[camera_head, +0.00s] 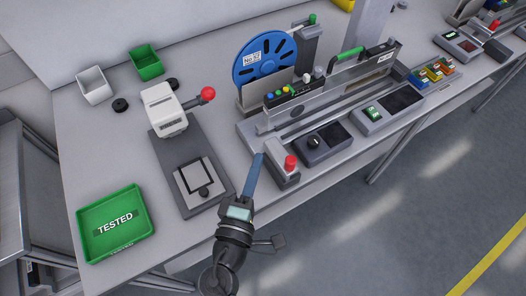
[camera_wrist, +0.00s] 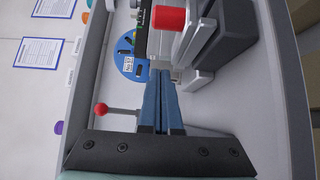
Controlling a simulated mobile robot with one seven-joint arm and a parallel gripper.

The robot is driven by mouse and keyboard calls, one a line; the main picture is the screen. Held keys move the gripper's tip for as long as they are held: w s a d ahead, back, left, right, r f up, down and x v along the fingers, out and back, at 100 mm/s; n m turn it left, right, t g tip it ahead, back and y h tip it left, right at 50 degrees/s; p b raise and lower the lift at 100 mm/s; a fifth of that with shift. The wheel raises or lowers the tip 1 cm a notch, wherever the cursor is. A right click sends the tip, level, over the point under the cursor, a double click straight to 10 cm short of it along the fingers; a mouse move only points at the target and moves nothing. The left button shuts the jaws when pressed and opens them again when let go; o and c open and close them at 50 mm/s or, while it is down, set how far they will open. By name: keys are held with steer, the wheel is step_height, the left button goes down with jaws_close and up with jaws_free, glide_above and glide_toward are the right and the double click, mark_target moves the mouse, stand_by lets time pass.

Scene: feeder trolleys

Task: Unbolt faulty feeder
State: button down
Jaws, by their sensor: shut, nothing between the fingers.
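The feeder (camera_head: 340,85), a long grey unit with a green handle (camera_head: 347,54), lies along the bench. A blue reel (camera_head: 264,62) with a number label stands behind its left part; the reel also shows in the wrist view (camera_wrist: 127,58). A grey block with a red knob (camera_head: 291,163) is at the feeder's near left end; the knob shows large in the wrist view (camera_wrist: 168,18). My gripper (camera_head: 257,157) is shut and empty, its blue fingers just left of that block. In the wrist view the fingertips (camera_wrist: 165,74) point toward the feeder's end; contact cannot be told. No bolt is clearly visible.
A lever press (camera_head: 163,108) with a red ball stands left of the feeder. A green TESTED tray (camera_head: 115,222) lies front left. Small white (camera_head: 94,86) and green (camera_head: 146,62) bins stand behind. Control boxes (camera_head: 325,144) line the front edge.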

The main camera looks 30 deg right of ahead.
steer(key=b+v, duration=0.1)
steer(key=v, duration=0.7)
steer(key=shift+s+d, duration=0.2)
steer(key=shift+d, duration=0.05)
steer(key=shift+w+r, duration=0.15)
steer(key=shift+r, duration=0.05)
